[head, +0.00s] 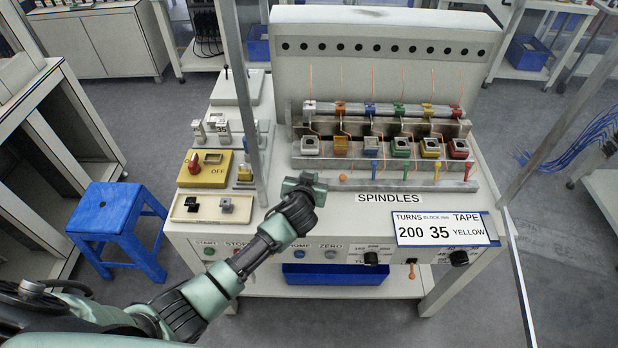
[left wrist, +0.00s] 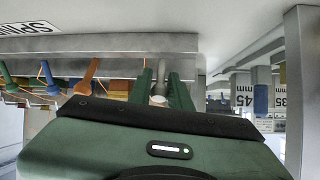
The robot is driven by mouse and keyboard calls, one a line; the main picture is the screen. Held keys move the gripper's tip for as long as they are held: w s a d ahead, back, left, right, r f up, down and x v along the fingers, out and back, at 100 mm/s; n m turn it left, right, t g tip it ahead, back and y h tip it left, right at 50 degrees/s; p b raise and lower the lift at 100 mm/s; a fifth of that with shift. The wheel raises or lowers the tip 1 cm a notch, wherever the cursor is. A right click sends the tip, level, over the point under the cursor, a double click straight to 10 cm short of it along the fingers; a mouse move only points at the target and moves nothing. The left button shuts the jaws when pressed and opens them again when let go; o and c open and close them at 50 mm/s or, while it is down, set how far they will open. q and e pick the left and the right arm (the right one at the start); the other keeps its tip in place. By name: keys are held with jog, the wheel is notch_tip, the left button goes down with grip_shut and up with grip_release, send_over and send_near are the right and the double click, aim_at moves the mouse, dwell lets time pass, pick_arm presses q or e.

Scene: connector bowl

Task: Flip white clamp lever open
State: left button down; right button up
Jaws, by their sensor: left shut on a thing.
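My left gripper (head: 308,190) is at the left end of the spindle rail, above the front edge of the machine. In the left wrist view its two green fingers (left wrist: 163,92) are closed around a pale white piece (left wrist: 159,88), which looks like the white clamp lever. In the head view that lever is hidden behind the gripper. The white spindle's block (head: 310,146) sits just behind the gripper. My right gripper is in neither view.
Beside the gripper are an orange lever (head: 343,178), then blue (head: 374,168), green (head: 406,170), yellow (head: 437,170) and red (head: 468,170) ones. A cream tray (head: 190,216) lies to the left. A vertical post (head: 241,85) stands left of the spindles.

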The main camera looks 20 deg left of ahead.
pick_arm(q)
jog(key=c, duration=1.4)
grip_release()
jog(key=v, duration=0.7)
jog(key=shift+s+b, duration=0.35)
jog(key=shift+r, duration=0.15)
